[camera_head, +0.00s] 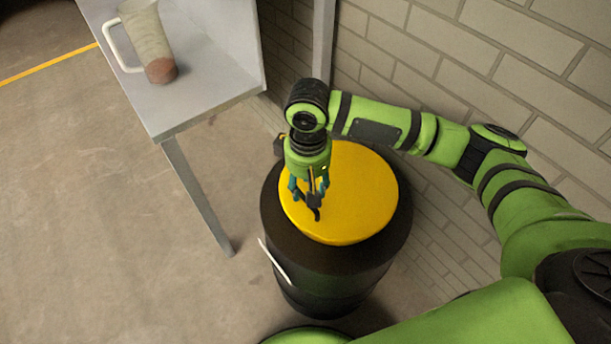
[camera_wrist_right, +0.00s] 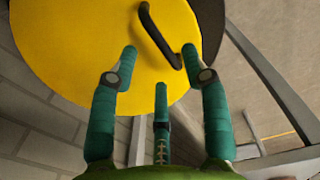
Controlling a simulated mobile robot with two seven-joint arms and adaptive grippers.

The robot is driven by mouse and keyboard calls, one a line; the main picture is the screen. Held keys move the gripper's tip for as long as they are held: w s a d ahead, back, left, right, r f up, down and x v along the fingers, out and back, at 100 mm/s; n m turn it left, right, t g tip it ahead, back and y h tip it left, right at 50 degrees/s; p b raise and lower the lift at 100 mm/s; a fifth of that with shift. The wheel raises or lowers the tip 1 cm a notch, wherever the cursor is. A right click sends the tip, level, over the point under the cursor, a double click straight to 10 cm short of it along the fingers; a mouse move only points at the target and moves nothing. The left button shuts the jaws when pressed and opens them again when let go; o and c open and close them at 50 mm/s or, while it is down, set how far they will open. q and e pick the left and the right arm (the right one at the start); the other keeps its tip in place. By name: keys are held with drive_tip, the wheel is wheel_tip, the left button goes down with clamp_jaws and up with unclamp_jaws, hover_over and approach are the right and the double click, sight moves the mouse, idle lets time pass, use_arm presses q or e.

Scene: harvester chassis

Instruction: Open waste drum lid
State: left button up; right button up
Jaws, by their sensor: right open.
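A black waste drum (camera_head: 335,270) stands on the floor by the wall. Its round yellow lid (camera_head: 360,195) lies on top and looks closed; it also shows in the right wrist view (camera_wrist_right: 75,45). A black handle (camera_wrist_right: 158,38) sits on the lid. My right gripper (camera_head: 312,205) is over the lid's left part, pointing down. In the right wrist view my right gripper (camera_wrist_right: 160,62) has its fingers spread and empty, with the handle just beyond the fingertips. I cannot tell whether a finger touches the handle. My left gripper is not in view.
A grey metal table (camera_head: 205,95) stands at the upper left, with a mug-like container (camera_head: 146,40) with a white handle on it. A table leg (camera_head: 197,195) is left of the drum. A brick wall (camera_head: 470,50) is close behind and right. The floor at left is clear.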

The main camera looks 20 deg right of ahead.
wheel_tip(320, 180, down, 4)
drive_tip(key=shift+s+f, duration=0.1)
drive_tip(key=shift+f, duration=0.65)
clamp_jaws()
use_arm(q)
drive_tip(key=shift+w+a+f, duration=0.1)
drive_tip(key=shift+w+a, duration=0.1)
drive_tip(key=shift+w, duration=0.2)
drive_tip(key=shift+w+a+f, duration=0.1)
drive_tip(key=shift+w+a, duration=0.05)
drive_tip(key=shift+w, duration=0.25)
use_arm(e)
drive_tip(key=shift+y, duration=0.4)
drive_tip(key=r+p, duration=0.3)
drive_tip(key=d+r+p, duration=0.1)
drive_tip(key=p, duration=0.1)
drive_tip(key=shift+w+r, duration=0.2)
drive_tip(key=shift+w, duration=0.1)
use_arm(q)
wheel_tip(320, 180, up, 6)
drive_tip(key=shift+p, duration=0.3)
use_arm(e)
drive_tip(key=shift+d+r, duration=0.2)
